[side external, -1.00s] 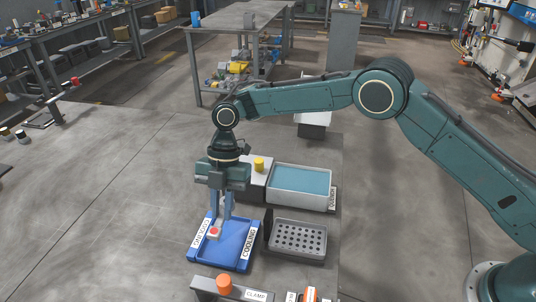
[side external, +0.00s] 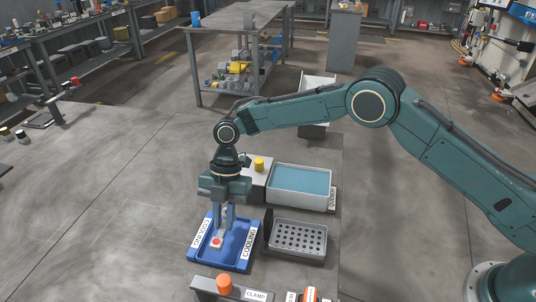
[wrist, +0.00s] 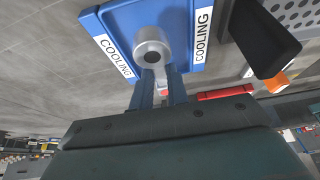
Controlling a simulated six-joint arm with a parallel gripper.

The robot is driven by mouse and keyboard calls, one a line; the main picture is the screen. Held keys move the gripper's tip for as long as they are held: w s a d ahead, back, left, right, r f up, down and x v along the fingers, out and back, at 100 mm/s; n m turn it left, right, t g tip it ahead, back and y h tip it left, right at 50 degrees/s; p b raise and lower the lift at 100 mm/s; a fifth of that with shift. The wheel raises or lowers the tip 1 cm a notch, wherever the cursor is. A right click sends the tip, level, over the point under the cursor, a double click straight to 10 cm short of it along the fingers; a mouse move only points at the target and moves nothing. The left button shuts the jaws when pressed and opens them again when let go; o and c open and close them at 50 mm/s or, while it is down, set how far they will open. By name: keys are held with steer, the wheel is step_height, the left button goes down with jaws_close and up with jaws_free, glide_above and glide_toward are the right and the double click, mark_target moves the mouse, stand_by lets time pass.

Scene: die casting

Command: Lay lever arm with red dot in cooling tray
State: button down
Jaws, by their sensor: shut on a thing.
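The blue cooling tray (side external: 238,234) lies on the table below my gripper, with white COOLING labels on its sides. My gripper (side external: 223,232) points down into the tray and is shut on the lever arm (side external: 216,246). The lever arm is pale grey with a red dot on its near end in the side view. In the wrist view a round grey boss with a dark hole (wrist: 152,48) sticks out beyond the fingers (wrist: 160,88), over the blue tray (wrist: 115,17). I cannot tell whether the lever arm touches the tray floor.
A grey perforated tray (side external: 298,251) stands right of the cooling tray. Behind it is a quench tank (side external: 300,200) with blue liquid. A yellow button (side external: 259,164) is at its left. A clamp fixture with an orange knob (side external: 224,284) stands in front.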

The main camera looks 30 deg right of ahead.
steer(key=shift+f, duration=1.15)
steer(key=shift+f, duration=0.8)
stand_by(1.0)
steer(key=c, duration=1)
jaws_free()
steer(key=shift+o, duration=0.2)
steer(key=shift+r, duration=4)
